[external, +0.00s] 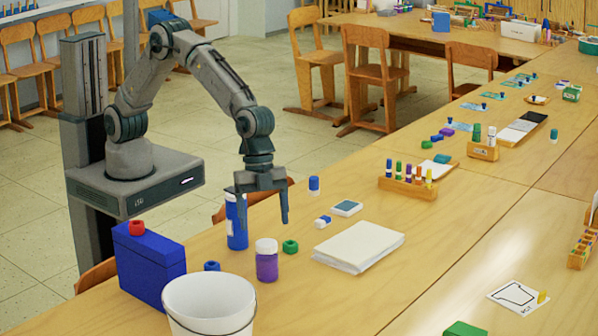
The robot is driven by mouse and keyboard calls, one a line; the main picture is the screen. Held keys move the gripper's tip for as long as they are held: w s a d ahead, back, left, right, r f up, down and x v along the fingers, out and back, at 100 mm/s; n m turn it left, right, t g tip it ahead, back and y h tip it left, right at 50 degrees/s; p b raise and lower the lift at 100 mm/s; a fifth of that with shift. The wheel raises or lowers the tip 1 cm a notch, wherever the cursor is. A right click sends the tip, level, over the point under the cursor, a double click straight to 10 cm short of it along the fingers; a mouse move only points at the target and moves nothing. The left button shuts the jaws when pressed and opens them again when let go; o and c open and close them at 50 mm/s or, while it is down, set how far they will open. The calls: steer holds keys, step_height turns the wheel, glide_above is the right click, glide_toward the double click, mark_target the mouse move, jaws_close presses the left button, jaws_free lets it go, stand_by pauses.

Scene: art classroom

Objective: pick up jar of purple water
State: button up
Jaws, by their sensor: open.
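The jar of purple water (267,264) stands upright on the table, with a whitish lid and a purple lower body. My gripper (262,210) points down above and behind the jar, with its two fingers spread apart. One finger overlaps the blue bottle in the picture, and the other hangs to the right over the table. Nothing shows between the fingers. I cannot tell the exact gap between the gripper and the jar, but the jar stands apart from the fingers in the picture.
A blue bottle (236,225) stands just left of the jar, and a green ring (290,246) lies to its right. A white bucket (208,303) and a blue box (150,268) are in front and left. A paper stack (360,246) lies right.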

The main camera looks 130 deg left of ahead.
mark_target(266, 242)
steer(key=x, duration=0.4)
steer(key=shift+f, duration=0.2)
steer(key=shift+p+x, duration=0.6)
steer(key=shift+x, duration=2)
steer(key=shift+s+a, duration=0.1)
steer(key=c, duration=1.3)
